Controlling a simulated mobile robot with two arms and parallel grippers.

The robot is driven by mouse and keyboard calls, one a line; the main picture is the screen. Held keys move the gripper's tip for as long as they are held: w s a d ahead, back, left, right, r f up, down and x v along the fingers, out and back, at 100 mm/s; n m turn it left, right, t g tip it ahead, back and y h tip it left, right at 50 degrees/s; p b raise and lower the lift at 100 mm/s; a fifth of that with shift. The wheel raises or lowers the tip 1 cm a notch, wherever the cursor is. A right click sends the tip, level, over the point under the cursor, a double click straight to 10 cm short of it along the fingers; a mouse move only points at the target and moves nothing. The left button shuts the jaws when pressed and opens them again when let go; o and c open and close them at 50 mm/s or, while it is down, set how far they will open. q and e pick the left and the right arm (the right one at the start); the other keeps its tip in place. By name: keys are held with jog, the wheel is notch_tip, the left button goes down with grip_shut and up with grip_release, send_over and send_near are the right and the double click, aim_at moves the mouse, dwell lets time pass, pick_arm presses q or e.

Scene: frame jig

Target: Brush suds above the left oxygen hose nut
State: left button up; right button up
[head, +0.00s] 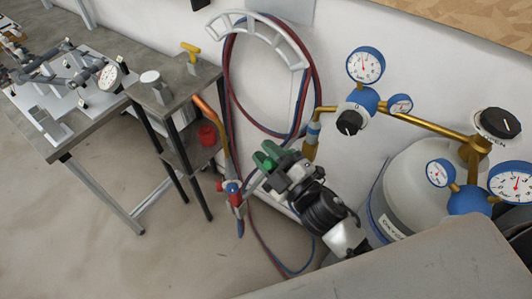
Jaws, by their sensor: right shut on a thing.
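My right gripper (272,165) is in the middle of the head view, with its dark wrist behind it at the lower right. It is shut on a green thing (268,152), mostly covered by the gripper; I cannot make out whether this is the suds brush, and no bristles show. The left regulator (364,98) has a brass outlet that runs left and bends down to a brass fitting (312,148) with a light blue band, just right of and behind the gripper. They look apart. I cannot tell any suds. My left gripper is not in view.
A torch (231,188) with a copper tube is left of the gripper. Red and blue hoses hang on a white wall rack (262,22). The grey cylinder (420,180) stands at right. A red cup (207,134) is on the stand's lower shelf. A jig table (75,135) is far left.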

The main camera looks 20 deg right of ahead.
jog(key=shift+w+d, duration=0.35)
jog(key=shift+d, duration=0.1)
jog(key=shift+p, duration=0.5)
dwell(1.1)
jog(key=shift+s+a, duration=0.95)
jog(key=shift+a, duration=0.25)
jog(key=shift+s+a, duration=0.9)
jog(key=shift+a, duration=0.35)
